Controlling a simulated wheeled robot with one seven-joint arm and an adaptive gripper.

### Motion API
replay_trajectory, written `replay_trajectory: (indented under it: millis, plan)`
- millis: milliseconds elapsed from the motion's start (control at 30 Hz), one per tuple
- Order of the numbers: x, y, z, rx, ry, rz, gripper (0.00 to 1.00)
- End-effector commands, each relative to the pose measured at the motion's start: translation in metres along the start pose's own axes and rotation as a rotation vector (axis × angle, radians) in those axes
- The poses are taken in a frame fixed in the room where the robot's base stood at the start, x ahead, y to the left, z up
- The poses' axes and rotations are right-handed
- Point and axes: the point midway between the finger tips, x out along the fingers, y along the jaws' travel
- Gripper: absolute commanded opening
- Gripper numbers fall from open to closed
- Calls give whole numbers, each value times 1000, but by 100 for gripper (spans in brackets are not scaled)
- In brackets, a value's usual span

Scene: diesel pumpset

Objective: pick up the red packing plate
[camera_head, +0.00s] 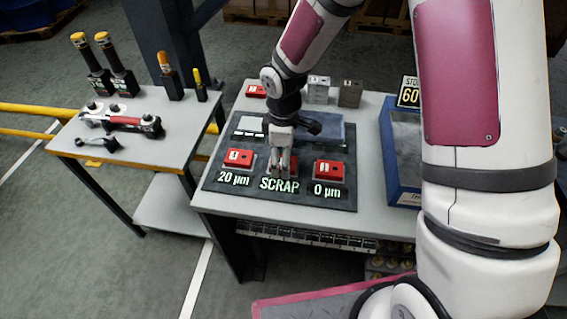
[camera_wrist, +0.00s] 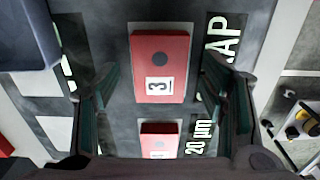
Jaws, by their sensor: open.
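Several red plates are in view. One red plate marked 3 (camera_wrist: 158,68) lies on the SCRAP spot of the dark mat, between my gripper's fingers in the wrist view; in the head view it (camera_head: 293,163) is mostly hidden behind my gripper. A second red plate (camera_head: 240,158) lies on the 20 µm spot and shows lower in the wrist view (camera_wrist: 158,140). A third red plate (camera_head: 329,170) lies on the 0 µm spot. A fourth (camera_head: 256,91) lies at the table's back left. My gripper (camera_head: 282,170) is open, pointing down over the SCRAP plate, its fingers on either side.
The dark mat (camera_head: 214,181) covers the middle of the grey table. Grey blocks (camera_head: 350,93) stand at the back. A blue bin (camera_head: 402,190) is at the right, with a sign marked 60 (camera_head: 409,92). A side table (camera_head: 90,150) with tools stands at the left.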

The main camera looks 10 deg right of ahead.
Motion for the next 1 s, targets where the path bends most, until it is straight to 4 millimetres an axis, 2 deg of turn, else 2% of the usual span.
replay_trajectory:
  millis: [267, 300, 500, 567, 600, 1000]
  plan:
    - [5, 0, 0, 1, 0, 0, 65]
    - [5, 0, 0, 1, 0, 0, 63]
    - [5, 0, 0, 1, 0, 0, 17]
    - [5, 0, 0, 1, 0, 0, 4]
    - [5, 0, 0, 1, 0, 0, 0]
    - [-2, 1, 0, 1, 2, 4, 0]
